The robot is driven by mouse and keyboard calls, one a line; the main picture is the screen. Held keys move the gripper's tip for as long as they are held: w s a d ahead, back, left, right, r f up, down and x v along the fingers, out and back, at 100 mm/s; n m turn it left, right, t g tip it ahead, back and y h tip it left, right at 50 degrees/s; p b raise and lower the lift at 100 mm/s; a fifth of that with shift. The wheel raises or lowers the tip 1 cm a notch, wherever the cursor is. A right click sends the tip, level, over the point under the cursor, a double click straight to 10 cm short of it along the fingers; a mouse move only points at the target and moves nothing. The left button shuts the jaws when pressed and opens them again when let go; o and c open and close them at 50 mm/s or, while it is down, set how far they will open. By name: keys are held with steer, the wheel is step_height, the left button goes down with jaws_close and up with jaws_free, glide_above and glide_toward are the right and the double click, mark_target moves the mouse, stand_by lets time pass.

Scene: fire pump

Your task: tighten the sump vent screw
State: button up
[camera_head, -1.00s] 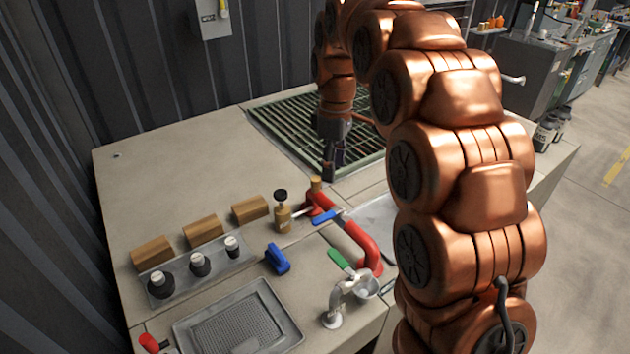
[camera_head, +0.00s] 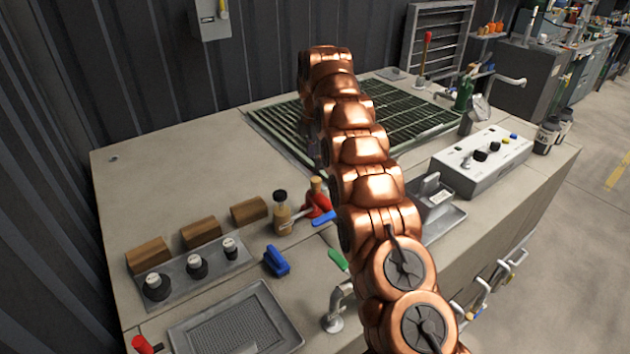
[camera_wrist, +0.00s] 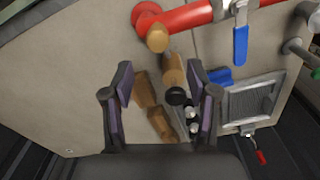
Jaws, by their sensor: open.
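No part is plainly marked as the sump vent screw, so I cannot tell which one it is. A tan upright fitting with a black round top (camera_head: 281,212) stands on the bench beside the red pipe (camera_head: 319,204). The fitting also shows in the wrist view (camera_wrist: 173,68), beyond my fingers. A tan knob (camera_wrist: 157,39) sits at the red pipe (camera_wrist: 185,18) in the wrist view. My gripper (camera_wrist: 160,68) is open and empty, with these parts beyond its fingers and no contact visible. In the head view my arm hides the gripper and most of the red pipe.
Wooden blocks (camera_head: 201,232) and a plate with black knobs (camera_head: 221,265) lie at left. A blue handle (camera_head: 276,261) and mesh tray (camera_head: 192,337) are in front. A green-framed grating (camera_head: 415,105) lies behind, a control box (camera_head: 450,173) at right. The back-left bench top is clear.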

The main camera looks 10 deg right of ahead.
mark_target(315, 179)
steer(key=shift+w+f, duration=0.2)
steer(key=shift+f+p, duration=1.2)
steer(key=shift+f, duration=2.7)
jaws_close()
